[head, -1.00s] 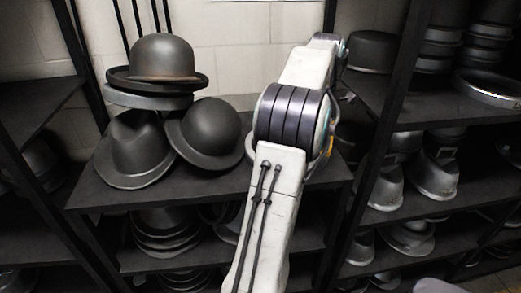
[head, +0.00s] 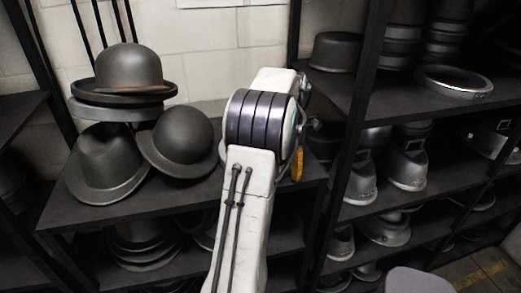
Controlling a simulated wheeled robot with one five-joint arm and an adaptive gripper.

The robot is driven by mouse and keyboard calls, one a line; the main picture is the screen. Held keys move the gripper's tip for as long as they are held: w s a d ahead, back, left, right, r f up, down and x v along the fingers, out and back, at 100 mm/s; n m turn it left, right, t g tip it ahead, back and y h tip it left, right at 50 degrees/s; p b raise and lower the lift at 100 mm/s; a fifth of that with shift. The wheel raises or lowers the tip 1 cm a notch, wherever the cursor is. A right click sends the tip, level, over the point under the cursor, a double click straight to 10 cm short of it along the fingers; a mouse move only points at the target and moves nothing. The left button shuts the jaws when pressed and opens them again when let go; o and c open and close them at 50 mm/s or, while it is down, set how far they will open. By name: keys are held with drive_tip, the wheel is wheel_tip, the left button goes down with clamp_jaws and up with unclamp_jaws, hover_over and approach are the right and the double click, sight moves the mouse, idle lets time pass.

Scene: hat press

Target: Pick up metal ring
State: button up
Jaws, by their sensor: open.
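A shiny metal ring (head: 454,93), wide and shallow like a brim, lies flat on the upper shelf of the right rack. My gripper (head: 313,124) is mostly hidden behind my arm's far end. Only a small part of it shows, open, with no object seen in it. It is to the left of the ring and lower in the picture, clearly apart from it.
Dark hats (head: 130,70) stand on the left shelf (head: 75,212). A dark hat form (head: 337,52) and stacked forms (head: 396,45) share the ring's shelf. A black upright post (head: 352,130) stands between my gripper and the ring. More metal forms (head: 407,165) fill the lower shelves.

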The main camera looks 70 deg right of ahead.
drive_tip(key=shift+c, duration=0.3)
clamp_jaws()
idle(0.5)
